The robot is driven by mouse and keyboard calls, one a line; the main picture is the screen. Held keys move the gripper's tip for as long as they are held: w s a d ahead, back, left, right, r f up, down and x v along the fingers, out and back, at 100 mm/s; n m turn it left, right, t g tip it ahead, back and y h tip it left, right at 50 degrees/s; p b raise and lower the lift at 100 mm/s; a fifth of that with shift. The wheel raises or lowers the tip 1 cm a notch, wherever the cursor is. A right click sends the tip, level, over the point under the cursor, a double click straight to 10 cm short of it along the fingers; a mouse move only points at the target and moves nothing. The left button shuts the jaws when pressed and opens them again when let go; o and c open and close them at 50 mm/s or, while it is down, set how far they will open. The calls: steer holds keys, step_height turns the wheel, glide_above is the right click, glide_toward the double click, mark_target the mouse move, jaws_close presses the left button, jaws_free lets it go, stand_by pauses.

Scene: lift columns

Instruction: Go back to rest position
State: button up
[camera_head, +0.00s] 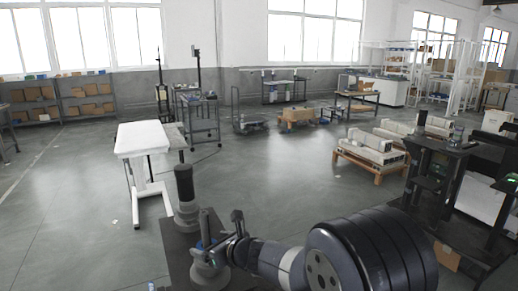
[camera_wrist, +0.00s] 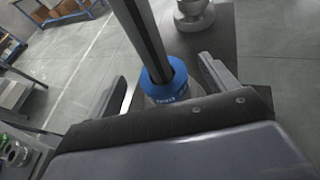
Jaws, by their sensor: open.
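My gripper (camera_wrist: 165,72) is open in the wrist view, with one dark finger on each side. A dark upright post with a blue lettered collar (camera_wrist: 168,86) shows between the fingers, with visible gaps on both sides; whether anything touches is unclear. In the head view my arm reaches from the lower right towards a grey-based post (camera_head: 208,268) on a dark tabletop (camera_head: 178,240). The gripper tips are hard to make out there. A thick dark column (camera_head: 184,183) on a grey base stands behind it; a grey base (camera_wrist: 192,14) also shows in the wrist view.
A white table (camera_head: 142,138) stands at the left behind the dark tabletop. A wooden pallet with pale blocks (camera_head: 368,157) and a dark workstation (camera_head: 436,170) are on the right. Shelves (camera_head: 88,100) line the back left. Open grey floor (camera_head: 270,180) lies between.

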mark_target(208, 227)
steer(key=shift+f, duration=0.1)
steer(key=shift+f+b, duration=0.65)
steer(key=shift+b, duration=0.2)
steer(key=shift+s+d+f+b, duration=0.1)
steer(key=shift+d+f+b, duration=0.1)
steer(key=shift+b, duration=0.15)
steer(key=v, duration=1)
steer(key=x, duration=1)
steer(key=shift+a, duration=0.2)
step_height(208, 227, up, 3)
steer(key=p, duration=0.3)
steer(key=shift+p, duration=0.3)
step_height(208, 227, up, 4)
steer(key=p, duration=0.5)
steer(key=shift+r, duration=0.25)
step_height(208, 227, up, 5)
steer(key=p, duration=0.3)
steer(key=shift+f+p, duration=0.1)
steer(key=shift+p, duration=0.2)
